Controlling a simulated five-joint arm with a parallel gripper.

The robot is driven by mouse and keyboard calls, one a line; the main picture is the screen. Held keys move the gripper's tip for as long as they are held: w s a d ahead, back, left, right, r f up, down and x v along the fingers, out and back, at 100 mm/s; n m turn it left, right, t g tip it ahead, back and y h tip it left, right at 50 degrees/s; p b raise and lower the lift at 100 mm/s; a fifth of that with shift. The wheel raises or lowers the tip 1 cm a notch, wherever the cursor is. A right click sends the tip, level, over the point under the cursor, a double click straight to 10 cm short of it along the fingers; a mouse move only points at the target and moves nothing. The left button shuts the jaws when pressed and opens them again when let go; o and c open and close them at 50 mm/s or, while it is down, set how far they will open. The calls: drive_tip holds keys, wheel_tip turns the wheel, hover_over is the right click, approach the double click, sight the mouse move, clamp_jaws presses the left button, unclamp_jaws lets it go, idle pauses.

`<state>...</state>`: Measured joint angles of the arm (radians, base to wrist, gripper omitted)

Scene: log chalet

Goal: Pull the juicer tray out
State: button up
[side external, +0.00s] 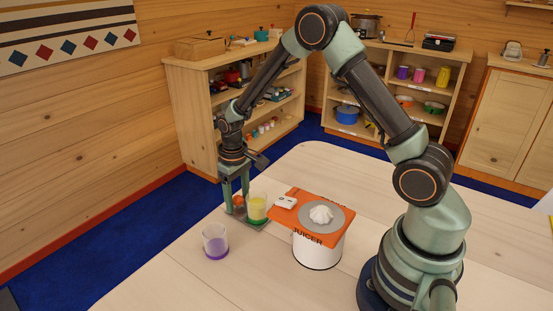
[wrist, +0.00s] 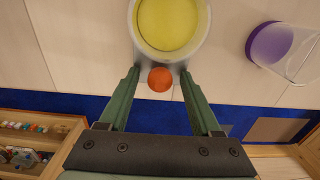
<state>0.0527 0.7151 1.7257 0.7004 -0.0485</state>
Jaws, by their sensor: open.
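The juicer (side external: 318,250) has a white body, an orange top and a grey disc with a white cone. Its grey tray (side external: 258,229) lies low to the juicer's left, and a glass of yellow-green juice (side external: 257,209) stands on it. An orange knob (side external: 239,200) sits at the tray's outer end. My gripper (side external: 236,208) points down there, open, with a finger on each side of the knob. In the wrist view, the knob (wrist: 160,79) shows between the open fingertips (wrist: 160,72). I cannot tell whether they touch it. The joint between tray and juicer is unclear.
The table's left edge is close behind my gripper. Shelves (side external: 240,105) stand beyond the table.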

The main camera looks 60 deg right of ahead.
drive_tip(key=shift+r, duration=3)
drive_tip(key=shift+r, duration=0.1)
drive_tip(key=s+a+r+t, duration=0.2)
drive_tip(key=s+r+t, duration=0.3)
drive_tip(key=s+r, duration=1)
drive_tip(key=shift+s+a+r+t, duration=0.15)
drive_tip(key=shift+s+r+t, duration=0.15)
drive_tip(key=shift+r, duration=0.9)
